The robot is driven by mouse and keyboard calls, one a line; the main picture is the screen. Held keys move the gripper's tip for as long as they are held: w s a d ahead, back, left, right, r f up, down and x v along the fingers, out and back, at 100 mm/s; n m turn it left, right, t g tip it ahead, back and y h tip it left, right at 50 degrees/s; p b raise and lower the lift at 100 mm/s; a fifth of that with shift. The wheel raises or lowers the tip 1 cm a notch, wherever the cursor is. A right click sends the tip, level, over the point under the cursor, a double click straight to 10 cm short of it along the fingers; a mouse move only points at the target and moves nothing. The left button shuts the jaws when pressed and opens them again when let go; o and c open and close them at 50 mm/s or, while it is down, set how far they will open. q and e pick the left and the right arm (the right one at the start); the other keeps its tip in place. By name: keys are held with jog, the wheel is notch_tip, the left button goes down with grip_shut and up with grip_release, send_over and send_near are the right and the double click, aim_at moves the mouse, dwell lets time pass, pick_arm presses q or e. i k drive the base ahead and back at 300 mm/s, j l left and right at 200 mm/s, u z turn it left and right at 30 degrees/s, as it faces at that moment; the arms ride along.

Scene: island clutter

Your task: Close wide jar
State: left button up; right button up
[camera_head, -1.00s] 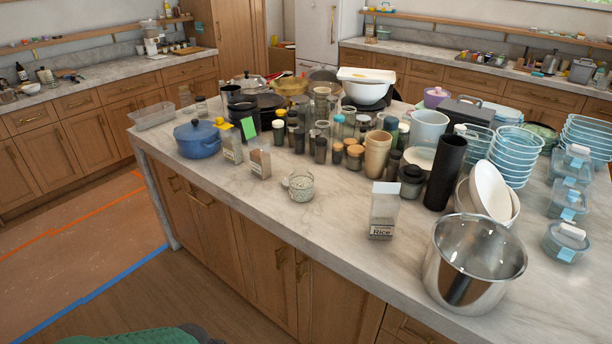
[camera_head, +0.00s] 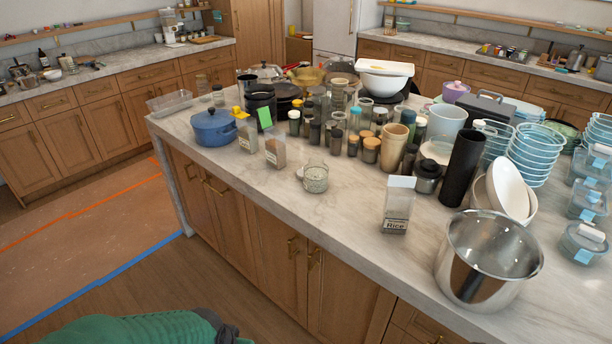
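A short, wide, open glass jar (camera_head: 315,178) stands near the front edge of the marble island, in the middle of the view. It is upright and its mouth shows no lid. A small pale flat thing sits close to its left side; it is too small to tell whether it is a lid. Neither of my grippers is in view.
Behind the jar stand several dark-lidded jars and a wooden cup (camera_head: 394,147). To its left are two labelled packs and a blue pot (camera_head: 213,127). To its right are a Rice container (camera_head: 397,205) and a steel bowl (camera_head: 488,262). Bare marble surrounds its front.

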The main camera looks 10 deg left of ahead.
aim_at(316, 173)
jog(key=j+z, duration=0.1)
jog(key=z, duration=0.55)
jog(key=i+j+z, duration=0.15)
jog(key=j+z, duration=0.15)
jog(key=j, duration=0.25)
jog(key=i+j+z, duration=0.1)
jog(key=j+z, duration=0.2)
jog(key=j, duration=0.3)
jog(key=j+z, duration=0.25)
jog(key=j, duration=1.35)
jog(key=i+z, duration=0.05)
